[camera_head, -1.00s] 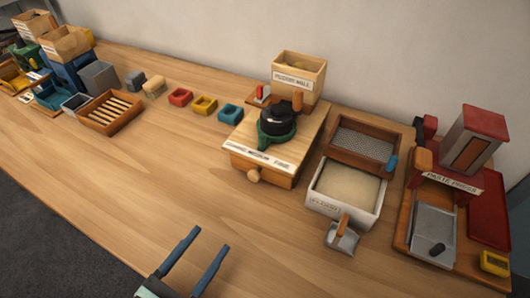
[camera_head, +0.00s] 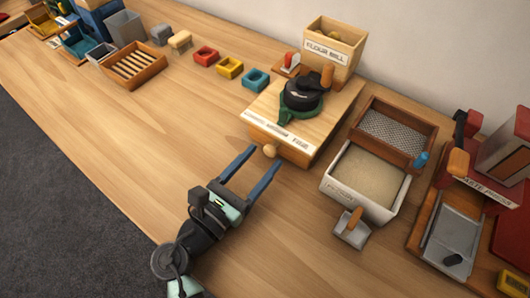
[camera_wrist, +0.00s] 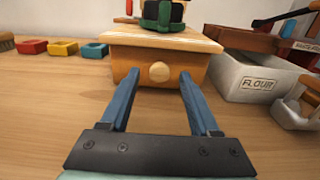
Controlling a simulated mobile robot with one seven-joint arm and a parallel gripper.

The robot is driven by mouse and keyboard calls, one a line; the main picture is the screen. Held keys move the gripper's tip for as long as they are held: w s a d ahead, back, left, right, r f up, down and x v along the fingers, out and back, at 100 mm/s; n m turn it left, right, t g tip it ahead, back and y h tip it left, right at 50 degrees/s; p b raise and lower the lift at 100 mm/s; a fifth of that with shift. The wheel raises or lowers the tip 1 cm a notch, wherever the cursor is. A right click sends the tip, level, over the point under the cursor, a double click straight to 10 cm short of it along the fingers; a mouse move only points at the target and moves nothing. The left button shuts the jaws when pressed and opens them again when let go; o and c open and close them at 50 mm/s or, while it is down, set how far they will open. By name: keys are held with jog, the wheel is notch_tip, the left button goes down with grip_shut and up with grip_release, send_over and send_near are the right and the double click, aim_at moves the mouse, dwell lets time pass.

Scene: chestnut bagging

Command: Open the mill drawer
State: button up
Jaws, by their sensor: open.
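The flour mill is a light wooden box with a dark grinder and green ring on top, in the head view. Its drawer (camera_head: 280,147) is on the front side, with a round wooden knob (camera_head: 269,151); the drawer front (camera_wrist: 190,71) and knob (camera_wrist: 159,72) face me in the wrist view. The drawer looks shut. My gripper (camera_head: 263,156) is open with two blue fingers pointing at the drawer. In the wrist view the fingertips (camera_wrist: 159,76) lie left and right of the knob in the picture; whether they reach it I cannot tell. Nothing is between the fingers.
A white flour box (camera_head: 331,186) and a metal scoop (camera_head: 351,230) stand to the right of the mill. Red, yellow and blue small trays (camera_head: 229,67) lie to its left. The wooden table (camera_head: 160,130) left of my gripper is clear.

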jog(key=shift+x, duration=1.1)
grip_shut()
dwell(0.7)
